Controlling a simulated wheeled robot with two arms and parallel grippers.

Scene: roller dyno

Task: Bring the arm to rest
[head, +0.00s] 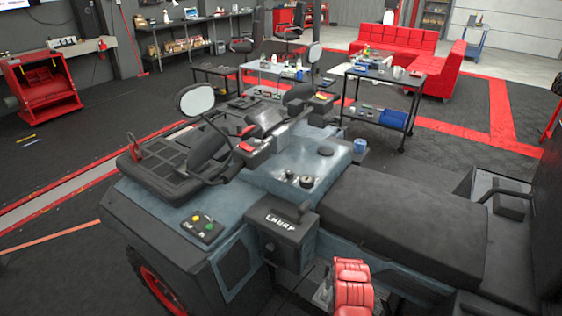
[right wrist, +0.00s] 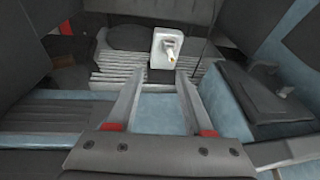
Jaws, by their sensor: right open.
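My right gripper (right wrist: 160,76) shows in the right wrist view. Its two grey fingers, with red parts near their bases, stand apart with nothing held between them. Beyond the fingertips is a small white box (right wrist: 160,62) with a tan knob or lever, in front of ribbed grey slats (right wrist: 118,66). I cannot tell whether the fingers touch anything. In the head view neither gripper can be made out.
A blue-grey and black vehicle (head: 325,165) with a steering wheel, mirrors and long black seat fills the head view. A red ribbed object (head: 353,285) is at its near side. Behind are a dark trolley (head: 385,76) and red sofa (head: 395,36). Open floor lies left.

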